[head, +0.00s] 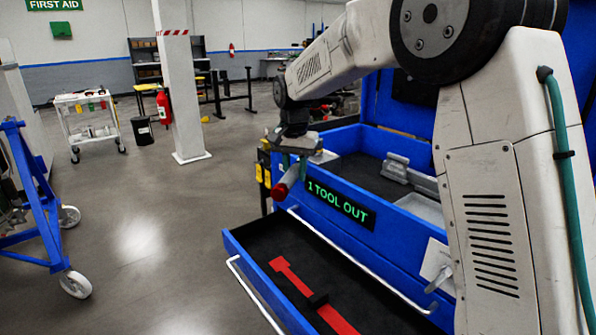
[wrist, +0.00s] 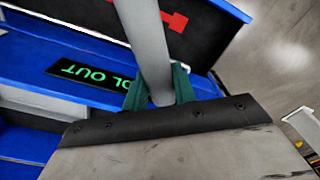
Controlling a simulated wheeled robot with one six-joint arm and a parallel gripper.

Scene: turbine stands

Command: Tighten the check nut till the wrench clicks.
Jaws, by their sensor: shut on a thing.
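My gripper (head: 297,152) is at the front left corner of the blue tool chest, above the open drawer. In the wrist view its green fingers (wrist: 160,88) are shut on a grey shaft, which looks like the wrench (wrist: 145,40). In the head view a red end of the wrench (head: 286,184) hangs below the gripper, over the drawer's left side. The wrench's other end is hidden. A red tool-shaped recess (head: 300,287) shows bare in the black drawer lining. I cannot make out the check nut in either view.
The tool chest's sign (head: 340,204) reads "1 TOOL OUT". Its drawer (head: 236,247) stands pulled out. A blue wheeled stand (head: 48,215) is at the left edge. A white cart (head: 85,110), a black bin (head: 143,131) and a pillar (head: 180,90) stand behind. The floor between is clear.

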